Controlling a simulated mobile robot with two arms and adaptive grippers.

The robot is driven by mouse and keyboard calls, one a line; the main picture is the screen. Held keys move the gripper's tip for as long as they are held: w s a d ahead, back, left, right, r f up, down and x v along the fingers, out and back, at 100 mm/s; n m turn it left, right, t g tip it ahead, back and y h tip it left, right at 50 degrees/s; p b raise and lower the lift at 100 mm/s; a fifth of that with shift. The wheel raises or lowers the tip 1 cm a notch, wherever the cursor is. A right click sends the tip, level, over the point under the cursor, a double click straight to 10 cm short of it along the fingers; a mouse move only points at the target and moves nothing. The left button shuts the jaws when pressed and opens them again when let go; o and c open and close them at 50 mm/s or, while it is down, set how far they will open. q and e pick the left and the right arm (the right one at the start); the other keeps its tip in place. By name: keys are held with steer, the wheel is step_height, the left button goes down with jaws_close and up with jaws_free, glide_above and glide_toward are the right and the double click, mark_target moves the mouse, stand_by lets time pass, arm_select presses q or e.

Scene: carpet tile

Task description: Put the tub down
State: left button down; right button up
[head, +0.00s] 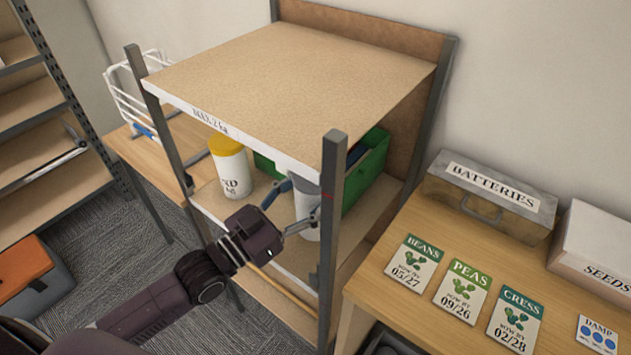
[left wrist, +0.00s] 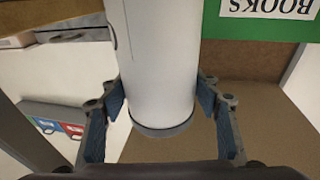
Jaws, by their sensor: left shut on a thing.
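My left gripper (head: 291,206) reaches into the shelf unit under its top board. It is shut on a white tub with a grey lid (head: 307,217), just left of the front right post. In the left wrist view the tub (left wrist: 160,60) stands between the two blue-padded fingers of the gripper (left wrist: 162,108), with its grey rim near them. The tub looks upright. The post and gripper hide part of it, and I cannot tell whether its base touches the middle shelf (head: 262,205). My right gripper is not in view.
A yellow-lidded white tub (head: 231,172) stands left on the same shelf. A green crate (head: 371,163) is behind; its BOOKS label (left wrist: 268,8) shows. The front right post (head: 331,235) is close to my gripper. The top board (head: 290,75) is bare. A table with seed packets (head: 413,264) is right.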

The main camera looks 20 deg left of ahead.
arm_select(q)
steer(key=shift+f, duration=1.85)
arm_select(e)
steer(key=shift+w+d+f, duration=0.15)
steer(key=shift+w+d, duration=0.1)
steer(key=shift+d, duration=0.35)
